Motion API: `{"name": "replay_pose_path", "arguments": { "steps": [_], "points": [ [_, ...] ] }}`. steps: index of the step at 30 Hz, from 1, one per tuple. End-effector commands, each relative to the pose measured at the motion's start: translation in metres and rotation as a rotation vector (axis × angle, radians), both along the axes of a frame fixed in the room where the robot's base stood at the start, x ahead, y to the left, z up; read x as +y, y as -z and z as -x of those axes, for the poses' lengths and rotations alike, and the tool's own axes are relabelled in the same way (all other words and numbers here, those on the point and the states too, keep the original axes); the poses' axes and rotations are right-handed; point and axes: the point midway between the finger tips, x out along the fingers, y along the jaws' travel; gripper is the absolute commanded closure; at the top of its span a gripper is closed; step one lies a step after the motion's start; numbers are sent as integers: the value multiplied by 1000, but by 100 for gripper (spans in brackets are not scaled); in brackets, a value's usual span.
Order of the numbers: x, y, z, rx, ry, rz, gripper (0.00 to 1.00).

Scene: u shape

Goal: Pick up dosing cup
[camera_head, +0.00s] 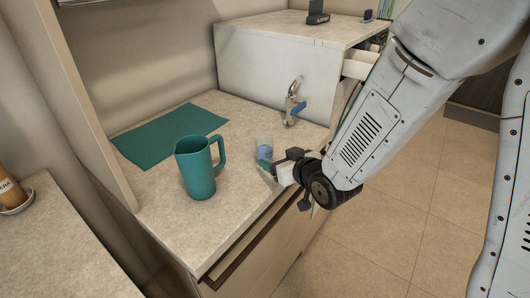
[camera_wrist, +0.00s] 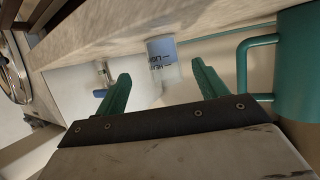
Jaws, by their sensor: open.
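The dosing cup (camera_head: 264,147) is a small clear cup with blue on it. It stands on the counter to the right of the teal mug. In the wrist view the cup (camera_wrist: 162,58) shows dark markings on a bluish band, and it appears upside down with the counter at the top. My gripper (camera_head: 271,166) is close to the cup on its front right side. In the wrist view my gripper's (camera_wrist: 161,78) two green fingers are spread apart, with the cup seen between and beyond their tips. Whether a finger touches the cup cannot be told.
A teal mug (camera_head: 198,168) stands left of the cup, its handle towards it. A teal mat (camera_head: 168,133) lies behind. A metal item with a blue part (camera_head: 293,107) is behind the cup, near a raised cabinet (camera_head: 270,70). The counter's front edge (camera_head: 240,238) is close.

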Motion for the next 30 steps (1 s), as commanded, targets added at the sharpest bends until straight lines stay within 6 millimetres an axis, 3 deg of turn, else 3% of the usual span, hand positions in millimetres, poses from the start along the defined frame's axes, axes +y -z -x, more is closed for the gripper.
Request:
{"name": "replay_pose_path", "arguments": {
  "steps": [18, 27, 30],
  "points": [
    [37, 26, -59, -14, -7, -10, 29],
    [40, 27, -63, -13, -8, -11, 29],
    [40, 27, -63, -13, -8, -11, 56]
  ]
}}
